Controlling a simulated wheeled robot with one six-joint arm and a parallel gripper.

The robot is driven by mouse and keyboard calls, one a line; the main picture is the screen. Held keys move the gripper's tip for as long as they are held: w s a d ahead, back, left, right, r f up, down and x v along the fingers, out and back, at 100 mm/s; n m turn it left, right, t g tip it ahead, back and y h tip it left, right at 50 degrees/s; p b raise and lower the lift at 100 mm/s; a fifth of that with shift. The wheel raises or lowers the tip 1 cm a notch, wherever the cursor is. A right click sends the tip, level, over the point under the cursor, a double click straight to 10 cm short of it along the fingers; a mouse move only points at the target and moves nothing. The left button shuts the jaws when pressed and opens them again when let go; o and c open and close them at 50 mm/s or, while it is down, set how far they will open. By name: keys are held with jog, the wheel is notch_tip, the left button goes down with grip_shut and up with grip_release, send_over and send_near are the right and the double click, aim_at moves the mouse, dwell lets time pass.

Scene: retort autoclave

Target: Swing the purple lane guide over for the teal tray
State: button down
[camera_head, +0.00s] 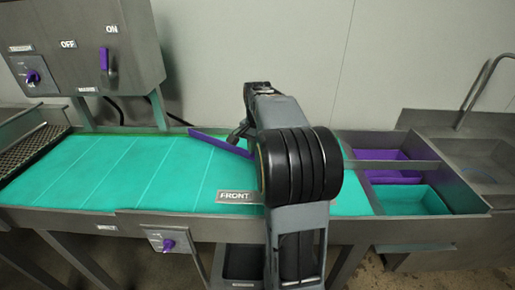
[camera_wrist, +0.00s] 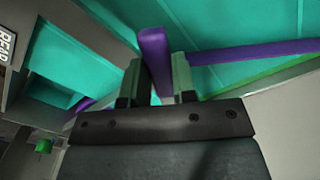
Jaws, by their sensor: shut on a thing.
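The purple lane guide (camera_head: 217,141) is a long thin bar lying slantwise over the teal belt (camera_head: 100,168), running from the back edge toward my arm. My gripper (camera_head: 240,134) is at its right part, mostly hidden by my own dark wrist. In the wrist view, a purple upright piece of the guide (camera_wrist: 153,50) stands between the two fingers of my gripper (camera_wrist: 160,76), which are shut on it. The guide's bar (camera_wrist: 245,53) runs off to the right there. At the right end of the belt, a teal tray (camera_head: 412,198) sits in the front compartment.
A control box (camera_head: 85,45) with a purple switch stands at the back left. A purple knob (camera_head: 168,244) is on the front. A sink (camera_head: 480,155) is at far right. The belt's left part is clear.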

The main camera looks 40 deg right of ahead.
jog(key=shift+w+r, duration=0.1)
jog(key=shift+w, duration=0.05)
dwell(0.3)
jog(key=c, duration=0.9)
grip_release()
notch_tip(320, 180, up, 14)
jog(key=shift+f, duration=0.15)
